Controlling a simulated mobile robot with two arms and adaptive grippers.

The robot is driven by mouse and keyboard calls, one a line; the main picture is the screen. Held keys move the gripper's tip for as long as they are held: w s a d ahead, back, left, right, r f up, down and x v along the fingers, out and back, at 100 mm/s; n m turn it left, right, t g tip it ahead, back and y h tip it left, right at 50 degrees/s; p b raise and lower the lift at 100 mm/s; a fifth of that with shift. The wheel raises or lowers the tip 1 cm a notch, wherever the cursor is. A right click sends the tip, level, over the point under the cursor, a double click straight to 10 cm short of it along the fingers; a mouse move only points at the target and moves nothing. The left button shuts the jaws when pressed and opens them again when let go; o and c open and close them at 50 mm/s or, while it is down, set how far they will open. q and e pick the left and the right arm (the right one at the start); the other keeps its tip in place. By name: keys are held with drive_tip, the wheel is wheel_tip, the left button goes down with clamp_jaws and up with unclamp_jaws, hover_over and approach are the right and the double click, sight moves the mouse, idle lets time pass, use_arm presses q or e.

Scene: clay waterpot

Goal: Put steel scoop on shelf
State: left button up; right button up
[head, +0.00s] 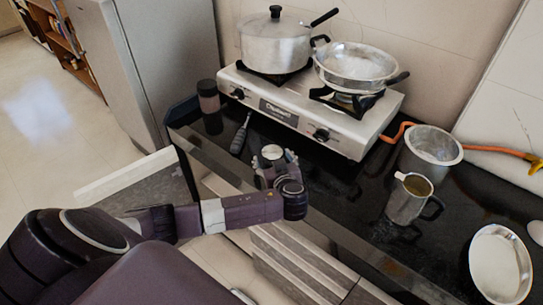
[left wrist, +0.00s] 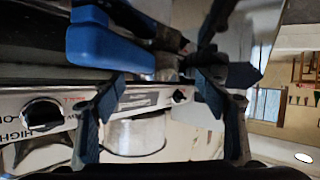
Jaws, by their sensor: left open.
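An open wooden shelf (head: 72,50) with small items stands at the far upper left, beyond the fridge. My right gripper is out of view.
A gas stove (head: 345,139) carries a lidded pot (head: 274,45) and a pan (head: 355,64). A dark jar (head: 208,96) stands beside the fridge (head: 160,60). A steel mug (head: 408,201), a pot (head: 432,147) and a bowl (head: 499,265) stand right. A blue object (left wrist: 105,47) shows in the wrist view.

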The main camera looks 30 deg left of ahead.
sight(272, 153)
use_arm(q)
drive_tip(key=shift+w+a+r+p, duration=0.1)
drive_tip(key=shift+a+r+p, duration=0.35)
drive_tip(key=shift+a+p, duration=0.05)
drive_tip(key=shift+w+a+r, duration=0.1)
drive_tip(key=shift+a, duration=0.2)
drive_tip(key=w+f, duration=0.2)
drive_tip(key=shift+w+a, duration=0.2)
drive_tip(key=shift+w, duration=0.2)
drive_tip(key=shift+w+f, duration=0.2)
drive_tip(key=shift+w, duration=0.05)
drive_tip(key=shift+s+a, duration=0.1)
drive_tip(key=shift+a, duration=0.05)
drive_tip(key=shift+c, duration=0.2)
drive_tip(key=shift+s+a+r, duration=0.1)
drive_tip(key=shift+s+r, duration=0.15)
drive_tip(key=shift+s, duration=0.1)
drive_tip(key=c, duration=1)
drive_tip(key=shift+c, duration=1.1)
drive_tip(key=shift+f, duration=0.1)
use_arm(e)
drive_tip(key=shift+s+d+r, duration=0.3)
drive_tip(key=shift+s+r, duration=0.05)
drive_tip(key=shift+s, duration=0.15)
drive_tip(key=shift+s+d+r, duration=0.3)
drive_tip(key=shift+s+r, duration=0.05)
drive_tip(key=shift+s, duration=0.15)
